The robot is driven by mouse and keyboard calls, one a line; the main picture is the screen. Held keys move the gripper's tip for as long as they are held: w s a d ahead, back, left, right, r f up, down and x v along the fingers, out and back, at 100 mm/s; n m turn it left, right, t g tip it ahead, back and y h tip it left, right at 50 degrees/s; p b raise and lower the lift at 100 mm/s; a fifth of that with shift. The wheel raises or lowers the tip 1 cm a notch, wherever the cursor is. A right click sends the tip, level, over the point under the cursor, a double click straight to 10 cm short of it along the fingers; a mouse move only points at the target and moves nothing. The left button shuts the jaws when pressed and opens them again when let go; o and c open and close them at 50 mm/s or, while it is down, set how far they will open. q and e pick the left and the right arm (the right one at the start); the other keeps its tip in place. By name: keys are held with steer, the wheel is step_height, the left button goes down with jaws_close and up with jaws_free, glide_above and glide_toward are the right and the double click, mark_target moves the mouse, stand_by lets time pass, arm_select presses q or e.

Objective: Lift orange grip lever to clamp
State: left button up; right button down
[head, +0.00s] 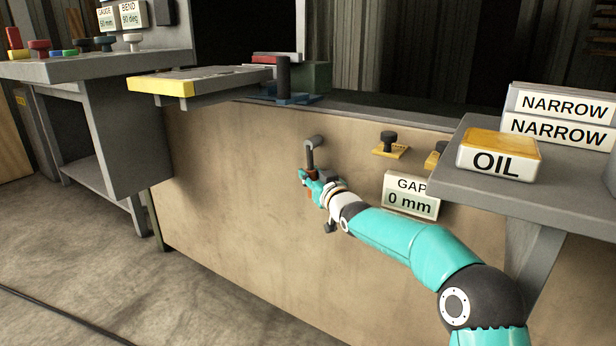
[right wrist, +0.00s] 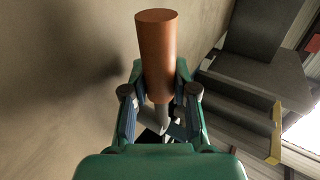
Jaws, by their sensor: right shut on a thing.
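The lever (head: 310,158) is a dark grey bar that hangs down from a round pivot (head: 315,141) on the front panel. Its orange grip (head: 312,174) is at the lower end, partly covered by my right gripper (head: 307,179). In the right wrist view the grip is an orange-brown cylinder (right wrist: 156,45) between the two fingers of my right gripper (right wrist: 157,80), which are shut on it. A sign (head: 411,196) right of the lever reads "GAP 0 mm". My left gripper is not in view.
A grey shelf (head: 470,193) juts out at the right, with a yellow-topped OIL box (head: 497,155) and NARROW signs (head: 561,117) on it. A black knob (head: 388,140) sits on the panel between. A yellow-edged plate (head: 160,87) sticks out at upper left. The floor at lower left is clear.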

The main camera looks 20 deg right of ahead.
steer(key=shift+s+r, duration=0.1)
steer(key=shift+r, duration=0.1)
steer(key=s+d+r+n+g+p, duration=0.1)
steer(key=g+p, duration=0.1)
steer(key=p, duration=0.2)
steer(key=shift+s+d, duration=0.1)
steer(key=shift+s+d+f+n+g+h+b, duration=0.2)
steer(key=shift+n+g+b, duration=0.1)
steer(key=shift+g, duration=0.1)
steer(key=shift+s+d+f+n+g+h+b, duration=0.1)
steer(key=shift+s+n+g+b, duration=0.1)
steer(key=shift+n+g+b, duration=0.15)
steer(key=c, duration=1.2)
jaws_free()
